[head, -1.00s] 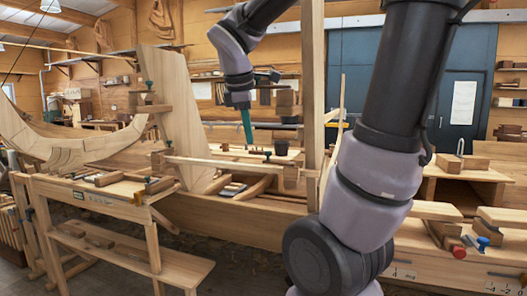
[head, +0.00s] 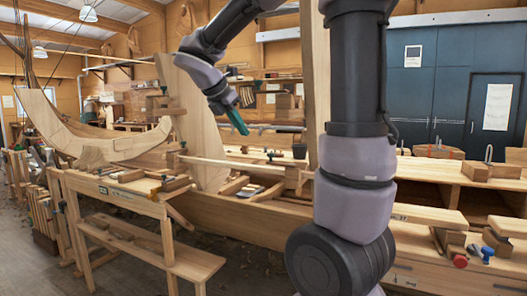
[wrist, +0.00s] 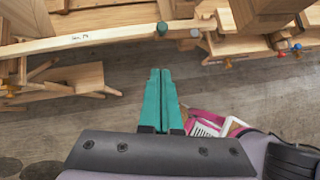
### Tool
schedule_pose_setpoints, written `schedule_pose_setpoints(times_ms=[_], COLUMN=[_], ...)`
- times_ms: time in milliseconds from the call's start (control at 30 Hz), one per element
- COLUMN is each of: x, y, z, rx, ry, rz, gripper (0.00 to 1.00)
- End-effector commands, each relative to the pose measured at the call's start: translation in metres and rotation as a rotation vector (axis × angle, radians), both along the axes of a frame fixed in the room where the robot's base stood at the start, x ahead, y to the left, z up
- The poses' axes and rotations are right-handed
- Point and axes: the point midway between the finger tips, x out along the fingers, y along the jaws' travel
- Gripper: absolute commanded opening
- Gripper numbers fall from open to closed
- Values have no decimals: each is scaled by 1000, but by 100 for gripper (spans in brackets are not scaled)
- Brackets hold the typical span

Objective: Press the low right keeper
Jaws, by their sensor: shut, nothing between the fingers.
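My gripper (head: 238,122) has teal fingers that are shut and empty. It hangs in the air over the hull in the head view, its tips slanting down to the right. In the wrist view the two shut fingers (wrist: 160,82) point at a pale plank with a dark green round peg (wrist: 162,28) just beyond the tips; I see a gap between them. Wooden blocks are fixed by the upright stem board (head: 198,125) and at the right end of a long batten (head: 235,163). I cannot tell which of these is the low right keeper.
A trestle bench (head: 118,190) with blocks and clamps stands at left. My arm covers part of the hull at right. Red (head: 460,261) and blue (head: 487,252) knobs show on the right. In the wrist view, bare floor (wrist: 60,125) lies below the plank.

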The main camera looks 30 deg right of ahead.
Motion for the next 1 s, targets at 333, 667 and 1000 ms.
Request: schedule_pose_setpoints(times_ms=[333,667,1000], x=[17,36,41], y=[-40,-80,-91], z=[-52,-77,-79], rx=[0,1,1], ry=[5,0,0], rz=[-4,-4,-2], gripper=[0,0,0])
